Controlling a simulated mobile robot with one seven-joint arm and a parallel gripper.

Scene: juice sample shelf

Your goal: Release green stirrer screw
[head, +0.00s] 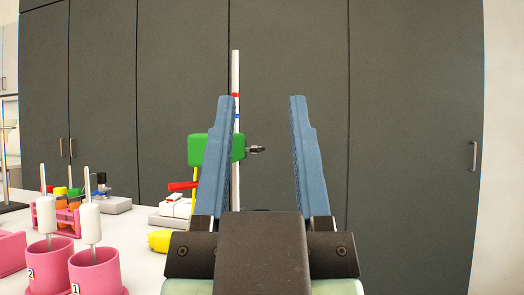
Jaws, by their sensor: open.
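The green stirrer (196,150) is a green block on an upright white pole (236,72) with a red and a blue band. Its screw (256,149) is small and dark and sticks out to the right. My gripper (261,98) is open, with two blue fingers pointing up and away. The left finger covers part of the green block and the pole. The screw shows in the gap, closer to the left finger, and nothing is seen held. I cannot tell how far beyond the fingers it lies. A yellow shaft (194,184) hangs below the block.
Two pink holders marked 2 (47,262) and 1 (95,272) stand at the lower left on the white table (140,225), with white-handled tools in them. A yellow object (159,241) lies beside my gripper. Dark cabinets (410,150) stand behind.

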